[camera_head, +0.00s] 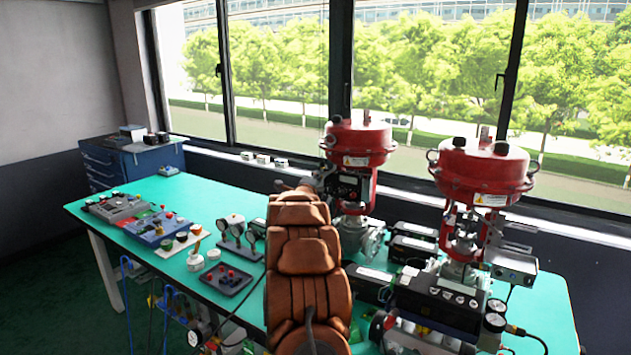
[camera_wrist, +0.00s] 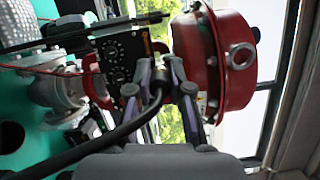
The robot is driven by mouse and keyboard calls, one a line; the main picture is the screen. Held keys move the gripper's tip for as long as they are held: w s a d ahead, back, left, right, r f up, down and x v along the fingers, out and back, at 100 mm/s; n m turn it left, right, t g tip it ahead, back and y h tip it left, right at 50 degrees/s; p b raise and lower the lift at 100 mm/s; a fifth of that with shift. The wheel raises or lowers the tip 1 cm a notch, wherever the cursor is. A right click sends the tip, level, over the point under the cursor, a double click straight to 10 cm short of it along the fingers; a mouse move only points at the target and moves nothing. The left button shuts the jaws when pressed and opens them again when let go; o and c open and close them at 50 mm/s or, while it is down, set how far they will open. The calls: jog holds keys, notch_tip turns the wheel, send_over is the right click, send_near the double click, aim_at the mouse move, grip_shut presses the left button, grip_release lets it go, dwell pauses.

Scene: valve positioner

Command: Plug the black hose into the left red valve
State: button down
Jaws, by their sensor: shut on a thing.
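The left red valve (camera_head: 358,142) stands upright on the far side of the table, with a black positioner box (camera_head: 345,187) below its red head. The wrist view shows its red head (camera_wrist: 222,62) sideways, with the positioner box (camera_wrist: 122,57) beside it. My gripper (camera_wrist: 160,82) is shut on the metal-tipped end of the black hose (camera_wrist: 118,132), close in front of the valve. The hose curves from the fingers to the lower left of the wrist view. I cannot tell whether its tip touches a port. In the head view my arm hides most of the gripper and the hose end.
A second red valve (camera_head: 482,172) stands to the right. Black devices and gauges crowd the table's right side. Gauges (camera_head: 236,230), a small dark tray (camera_head: 226,279) and control panels (camera_head: 160,228) are on the left. The table's (camera_head: 205,197) far left is mostly clear.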

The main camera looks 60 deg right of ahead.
jog(key=shift+d, duration=0.15)
jog(key=c, duration=1)
grip_release()
jog(key=shift+v, duration=6)
